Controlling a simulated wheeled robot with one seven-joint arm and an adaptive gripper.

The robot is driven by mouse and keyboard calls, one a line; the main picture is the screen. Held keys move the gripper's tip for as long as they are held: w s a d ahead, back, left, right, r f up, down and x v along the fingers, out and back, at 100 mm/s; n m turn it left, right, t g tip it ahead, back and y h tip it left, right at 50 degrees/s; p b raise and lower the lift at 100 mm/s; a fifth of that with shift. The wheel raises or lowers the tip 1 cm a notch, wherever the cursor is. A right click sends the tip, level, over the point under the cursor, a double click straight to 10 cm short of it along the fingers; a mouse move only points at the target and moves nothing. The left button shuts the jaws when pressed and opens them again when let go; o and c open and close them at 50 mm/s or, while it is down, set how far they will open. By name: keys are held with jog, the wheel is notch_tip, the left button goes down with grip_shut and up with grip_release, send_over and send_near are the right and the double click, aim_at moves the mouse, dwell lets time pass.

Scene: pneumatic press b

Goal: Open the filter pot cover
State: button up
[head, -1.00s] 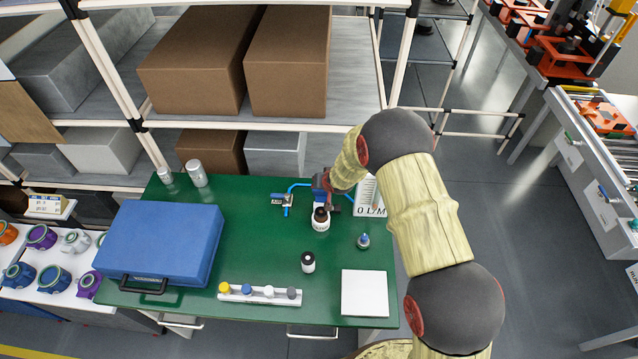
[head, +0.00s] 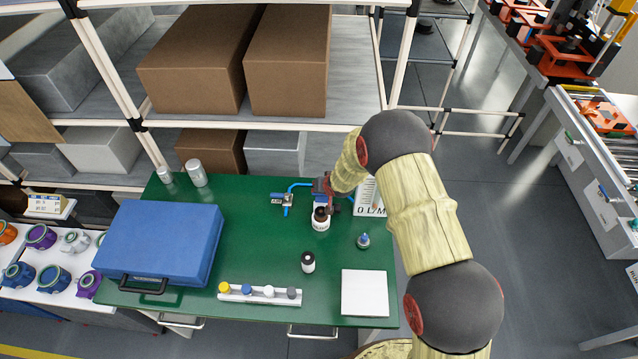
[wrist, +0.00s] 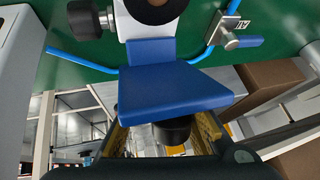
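A blue fitting with blue tubing, which I take to be the filter pot unit, stands at the back of the green table, mostly behind my gripper (head: 330,190) in the head view. In the wrist view a broad blue block (wrist: 170,90) fills the middle, joined to a white part with a dark brown round piece (wrist: 155,8). A black cylinder (wrist: 175,130) sits below the block in the picture. I cannot tell which part is the cover.
A metal valve (head: 287,200) is on the left.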

jog(key=shift+o, duration=0.6)
jog(key=shift+f, duration=0.2)
jog(key=o, duration=0.3)
jog(key=shift+w+a+r, duration=0.1)
jog(key=shift+w+r, duration=0.1)
jog(key=shift+r, duration=0.15)
jog(key=shift+r, duration=0.15)
jog(key=v, duration=1.1)
jog(key=shift+s+r, duration=0.2)
jog(key=shift+r, duration=0.05)
jog(key=shift+c, duration=0.4)
